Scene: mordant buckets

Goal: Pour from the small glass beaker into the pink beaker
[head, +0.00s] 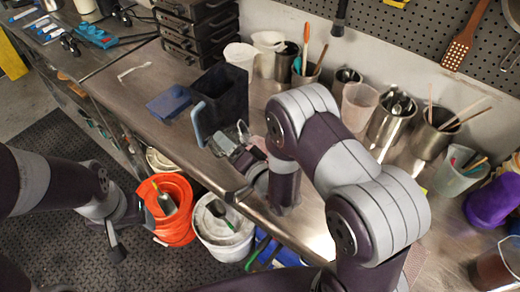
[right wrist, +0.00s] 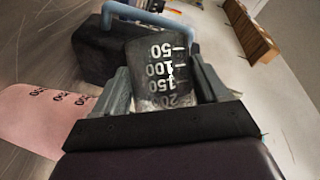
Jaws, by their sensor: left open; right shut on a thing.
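The small glass beaker (right wrist: 160,72) fills the middle of the right wrist view, with white volume marks reading upside down. My right gripper (right wrist: 163,85) is shut on it, one finger on each side. In the head view my right gripper (head: 232,143) is over the bench, and the beaker (head: 243,131) shows only as a small clear piece. The pink beaker (right wrist: 42,118) is at the left of the right wrist view, beside the held beaker and apart from it in the picture. In the head view my arm mostly hides it. My left gripper (head: 128,234) is open and empty, low beside the bench.
A black container (head: 222,92) with a blue handle (head: 198,122) stands just behind my right gripper. Several cups and tool holders line the wall. An orange bucket (head: 172,228) and a white bucket (head: 222,240) stand on the floor in front of the bench (head: 130,100).

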